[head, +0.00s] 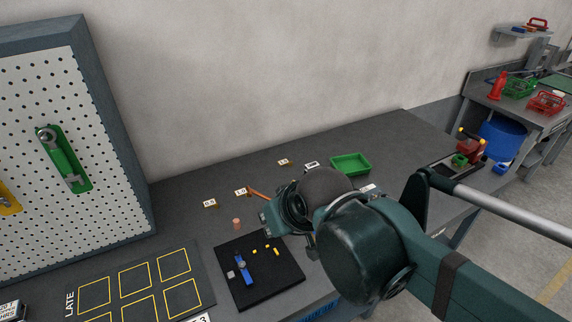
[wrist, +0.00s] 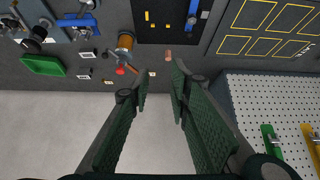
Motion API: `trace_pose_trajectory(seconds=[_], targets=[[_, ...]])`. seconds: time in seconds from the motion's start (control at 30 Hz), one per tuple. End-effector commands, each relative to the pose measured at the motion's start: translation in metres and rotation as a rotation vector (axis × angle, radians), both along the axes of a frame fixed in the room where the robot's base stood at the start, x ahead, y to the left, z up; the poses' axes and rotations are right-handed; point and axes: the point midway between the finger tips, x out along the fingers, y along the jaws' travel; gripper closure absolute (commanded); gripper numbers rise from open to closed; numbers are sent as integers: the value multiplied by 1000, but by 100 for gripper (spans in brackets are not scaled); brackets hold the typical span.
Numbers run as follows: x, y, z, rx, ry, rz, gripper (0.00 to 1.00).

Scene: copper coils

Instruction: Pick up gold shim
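Small gold-yellow pieces lie on a black mat (head: 277,284) in the head view: one lone piece (head: 254,251) and a longer piece (head: 276,251) further right. They also show near the top of the wrist view, as a standing-looking strip (wrist: 147,16) and a small piece (wrist: 167,25). They are too small to tell which is the gold shim. My gripper (wrist: 160,90) is open, with nothing between its green fingers. It is apart from the mat, over the table's back part. In the head view my arm hides most of the gripper.
A blue tool (head: 241,268) lies on the mat. A copper cylinder (head: 237,223) stands behind the mat; it shows near my fingertips in the wrist view (wrist: 168,55). A green tray (head: 350,164) is further right. A pegboard (head: 60,150) stands at the left, beyond the yellow-outlined board (head: 110,285).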

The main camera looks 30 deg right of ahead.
Motion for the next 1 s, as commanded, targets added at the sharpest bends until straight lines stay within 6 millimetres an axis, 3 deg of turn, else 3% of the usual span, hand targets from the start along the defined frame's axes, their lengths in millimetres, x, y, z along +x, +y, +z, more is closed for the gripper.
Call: trace_pose_trajectory(seconds=[0.47,0.67,1.0], targets=[[9,-2,7,-18,10,19,80],[28,-8,19,-60,35,68,80],[78,-24,42,-151,94,187,80]])
